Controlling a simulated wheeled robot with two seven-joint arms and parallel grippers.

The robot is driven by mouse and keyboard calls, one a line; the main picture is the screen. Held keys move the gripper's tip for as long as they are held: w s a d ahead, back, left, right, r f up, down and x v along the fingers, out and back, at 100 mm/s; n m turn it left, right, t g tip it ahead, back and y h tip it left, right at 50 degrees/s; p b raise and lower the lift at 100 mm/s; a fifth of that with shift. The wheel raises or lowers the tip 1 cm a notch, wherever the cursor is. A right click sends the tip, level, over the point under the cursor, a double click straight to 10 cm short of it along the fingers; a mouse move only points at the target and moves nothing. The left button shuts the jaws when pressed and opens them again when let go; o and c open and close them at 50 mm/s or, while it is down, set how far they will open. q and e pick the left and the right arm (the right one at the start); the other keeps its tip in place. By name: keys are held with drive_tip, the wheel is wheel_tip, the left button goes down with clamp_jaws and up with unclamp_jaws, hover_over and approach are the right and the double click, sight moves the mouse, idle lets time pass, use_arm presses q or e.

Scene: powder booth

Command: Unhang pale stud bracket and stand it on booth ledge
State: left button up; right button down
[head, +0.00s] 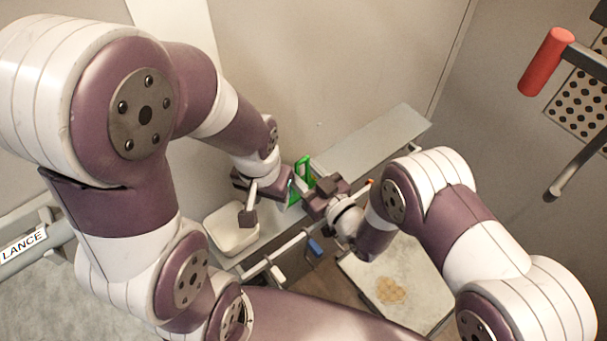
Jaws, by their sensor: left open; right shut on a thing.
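My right gripper (311,196) is shut on a small piece at the booth ledge (372,140). Its jaws mostly hide the piece, and I cannot tell if it is the pale stud bracket. My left gripper (246,201) is open, just left of it above the ledge's near part. A bright green frame-like thing (304,166) stands between and behind the grippers. A small pale part (277,274) is at the hanging rail (276,257), and a blue part (315,247) hangs near it. The ledge is a long grey strip along the wall.
A cream tray (232,240) is left of the grippers. A pale board with a tan patch (391,291) lies below right. A red-handled tool (546,62) is at the upper right, and a LANCE label (24,243) at the left. The ledge's far end is clear.

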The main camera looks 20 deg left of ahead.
drive_tip(key=shift+s+d+r, duration=0.1)
drive_tip(key=shift+s+r, duration=0.05)
drive_tip(key=shift+r, duration=0.05)
drive_tip(key=c, duration=0.5)
unclamp_jaws()
